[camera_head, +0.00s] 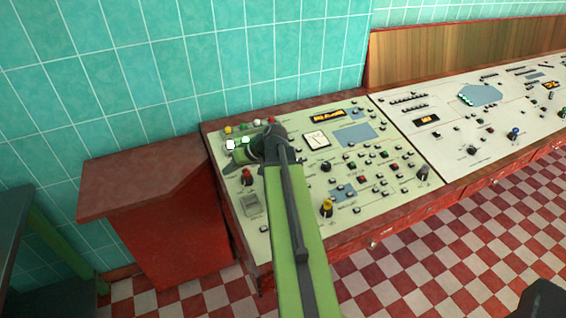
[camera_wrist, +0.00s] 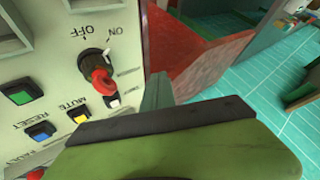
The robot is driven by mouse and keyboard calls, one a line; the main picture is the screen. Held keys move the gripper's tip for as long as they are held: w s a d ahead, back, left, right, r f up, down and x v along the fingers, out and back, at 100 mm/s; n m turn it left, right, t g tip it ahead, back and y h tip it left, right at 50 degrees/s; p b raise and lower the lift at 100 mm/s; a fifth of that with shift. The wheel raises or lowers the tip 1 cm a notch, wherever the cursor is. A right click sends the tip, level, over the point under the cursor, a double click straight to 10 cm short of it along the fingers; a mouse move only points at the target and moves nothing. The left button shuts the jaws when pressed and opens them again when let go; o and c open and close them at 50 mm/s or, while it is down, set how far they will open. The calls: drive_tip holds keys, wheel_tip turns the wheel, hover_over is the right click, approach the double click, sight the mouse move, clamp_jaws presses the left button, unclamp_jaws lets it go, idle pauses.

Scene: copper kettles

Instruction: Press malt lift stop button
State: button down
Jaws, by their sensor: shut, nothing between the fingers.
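The control panel (camera_head: 285,205) is cream and carries many buttons and knobs. I cannot tell which button is the malt lift stop; no such label is readable. My gripper (camera_head: 236,158) is shut and empty over the panel's upper left part. In the wrist view my gripper (camera_wrist: 157,94) shows close to the panel's edge, beside a red ON/OFF knob (camera_wrist: 103,80) and a small white button (camera_wrist: 112,100). A yellow button (camera_wrist: 79,117), a blue button (camera_wrist: 40,130), a green button (camera_wrist: 20,92) and a partly cut-off red button (camera_wrist: 37,173) are nearby. My arm hides part of the panel.
A row with a yellow (camera_head: 228,130) and a red button (camera_head: 270,119) lies along the panel's back edge. A second panel (camera_head: 475,110) adjoins on the right. A red cabinet (camera_head: 155,180) stands on the left. Teal tiled wall (camera_head: 180,60) is behind; checkered floor (camera_head: 430,230) is open in front.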

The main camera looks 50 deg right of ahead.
drive_tip(key=s+d+r+m+t+h, duration=0.1)
drive_tip(key=s+d+r, duration=0.1)
drive_tip(key=d, duration=0.4)
drive_tip(key=s+d+r+m+t+p, duration=0.1)
drive_tip(key=s+d, duration=0.3)
drive_tip(key=d, duration=0.3)
drive_tip(key=s+d+r+m+t+h, duration=0.1)
drive_tip(key=s+d+r, duration=0.1)
drive_tip(key=s+d, duration=0.2)
drive_tip(key=d, duration=0.3)
drive_tip(key=shift+r+m+h+p, duration=0.3)
drive_tip(key=shift+r+m+p, duration=0.05)
drive_tip(key=shift+m, duration=0.05)
drive_tip(key=shift+f, duration=0.1)
drive_tip(key=f+b, duration=0.2)
drive_tip(key=b, duration=0.1)
drive_tip(key=w+f+b, duration=0.1)
drive_tip(key=f+b, duration=0.1)
drive_tip(key=f, duration=0.1)
drive_tip(key=f+b, duration=0.3)
drive_tip(key=shift+w+d+f+b, duration=0.25)
drive_tip(key=shift+w+d+b, duration=0.05)
drive_tip(key=shift+w+b, duration=0.05)
drive_tip(key=shift+s+f+b, duration=0.1)
drive_tip(key=shift+f+b, duration=0.3)
